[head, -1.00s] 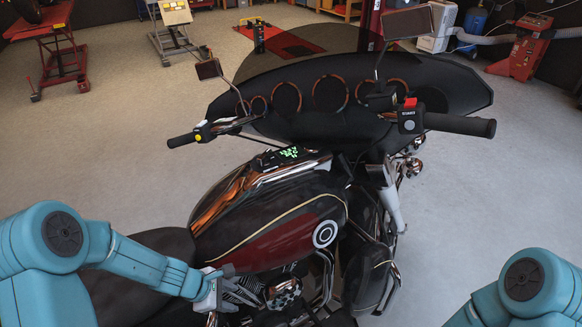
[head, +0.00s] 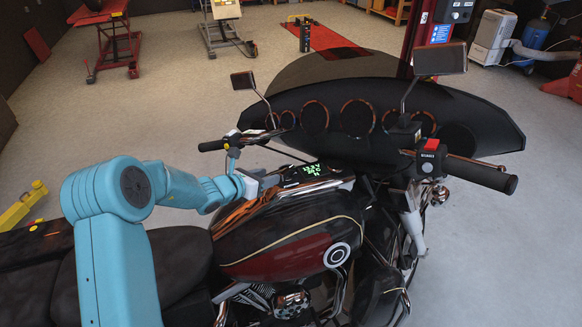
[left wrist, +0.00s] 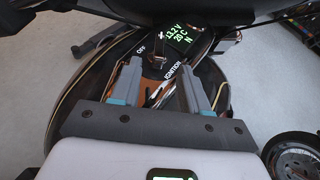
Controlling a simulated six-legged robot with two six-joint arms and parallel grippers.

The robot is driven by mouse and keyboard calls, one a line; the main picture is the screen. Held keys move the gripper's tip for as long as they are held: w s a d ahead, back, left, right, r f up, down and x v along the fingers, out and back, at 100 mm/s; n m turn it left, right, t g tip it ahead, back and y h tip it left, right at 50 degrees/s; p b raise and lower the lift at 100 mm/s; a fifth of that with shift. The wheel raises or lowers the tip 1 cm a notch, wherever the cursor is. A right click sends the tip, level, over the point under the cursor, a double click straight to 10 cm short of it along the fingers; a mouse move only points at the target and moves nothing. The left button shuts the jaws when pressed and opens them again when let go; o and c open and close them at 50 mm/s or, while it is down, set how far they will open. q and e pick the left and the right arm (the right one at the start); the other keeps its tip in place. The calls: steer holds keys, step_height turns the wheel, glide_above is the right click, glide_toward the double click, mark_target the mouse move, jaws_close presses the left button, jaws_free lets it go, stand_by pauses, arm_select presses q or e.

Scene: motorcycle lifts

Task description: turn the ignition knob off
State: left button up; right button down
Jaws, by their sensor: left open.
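The motorcycle's dash panel with a lit green display (head: 308,172) sits on top of the dark red tank (head: 275,250). In the left wrist view the display (left wrist: 181,33) shows beyond my fingers, near the printed words OFF and IGNITION. A small dark-and-bright part (left wrist: 160,64) between those words looks like the ignition knob; its exact setting is unclear. My left gripper (left wrist: 158,78) is open, its two grey fingers on either side of the area just short of this part. In the head view my left gripper (head: 262,184) is over the tank beside the dash, hiding the knob. My right gripper is out of view.
The handlebar's left grip (head: 212,146) and right grip (head: 482,175), the mirrors (head: 440,59) and the black fairing (head: 400,125) surround the dash. The seat (head: 180,262) lies behind the tank. Red lifts (head: 105,38) stand farther back on open floor.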

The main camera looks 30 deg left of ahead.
mark_target(285, 171)
arm_select(q)
steer(key=p+x, duration=0.2)
steer(key=x, duration=0.8)
steer(key=shift+p, duration=0.35)
steer(key=shift+c, duration=0.3)
steer(key=shift+w+f, duration=0.1)
jaws_close()
